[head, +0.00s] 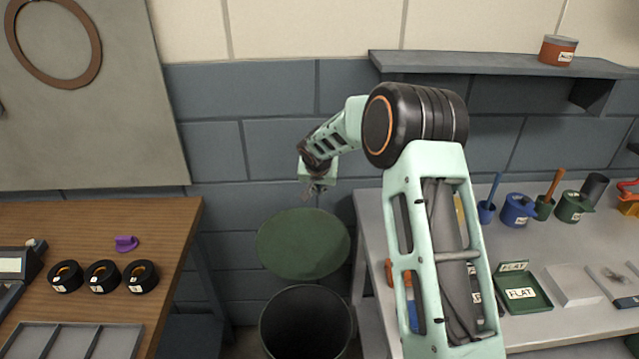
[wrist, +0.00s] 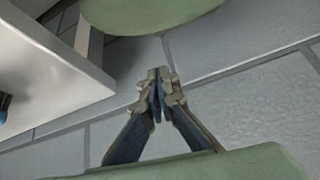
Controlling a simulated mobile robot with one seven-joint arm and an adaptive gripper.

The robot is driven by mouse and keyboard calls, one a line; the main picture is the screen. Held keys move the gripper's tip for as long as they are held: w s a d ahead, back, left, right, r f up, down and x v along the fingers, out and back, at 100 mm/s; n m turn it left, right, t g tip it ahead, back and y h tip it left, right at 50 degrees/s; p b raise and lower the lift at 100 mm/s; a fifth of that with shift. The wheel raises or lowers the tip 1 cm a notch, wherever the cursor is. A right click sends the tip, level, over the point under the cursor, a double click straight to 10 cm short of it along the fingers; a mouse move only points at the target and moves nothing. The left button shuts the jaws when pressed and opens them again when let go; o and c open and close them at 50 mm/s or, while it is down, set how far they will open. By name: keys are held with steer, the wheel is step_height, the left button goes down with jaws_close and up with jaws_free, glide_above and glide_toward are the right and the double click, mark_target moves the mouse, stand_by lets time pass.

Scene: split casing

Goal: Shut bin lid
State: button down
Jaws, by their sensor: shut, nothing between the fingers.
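The bin (head: 305,322) stands open on the floor between the two tables, its dark inside showing. Its round green lid (head: 303,243) is raised at the far side of the bin, against the wall side. My gripper (head: 318,188) is just above the top edge of the lid; I cannot tell from the head view whether it touches. In the wrist view my gripper (wrist: 160,82) has its fingertips together with nothing between them. A rounded green shape at the top of the wrist view looks like part of the lid, apart from the fingertips.
A wooden table (head: 150,222) with black rings and a purple piece is on the left. A grey bench (head: 545,325) with cups, a green tray and tools is on the right. A shelf (head: 480,62) juts from the wall. The gap above the bin is free.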

steer(key=f, duration=0.1)
steer(key=w+f, duration=0.1)
steer(key=shift+f, duration=0.4)
steer(key=shift+s+a+p, duration=0.15)
steer(key=shift+s+p, duration=0.15)
steer(key=shift+s, duration=0.7)
steer(key=shift+s+a+f, duration=0.1)
steer(key=shift+s+f, duration=0.2)
steer(key=shift+s, duration=0.35)
steer(key=shift+s+f+b, duration=0.1)
steer(key=shift+f+b, duration=0.05)
steer(key=shift+b, duration=0.4)
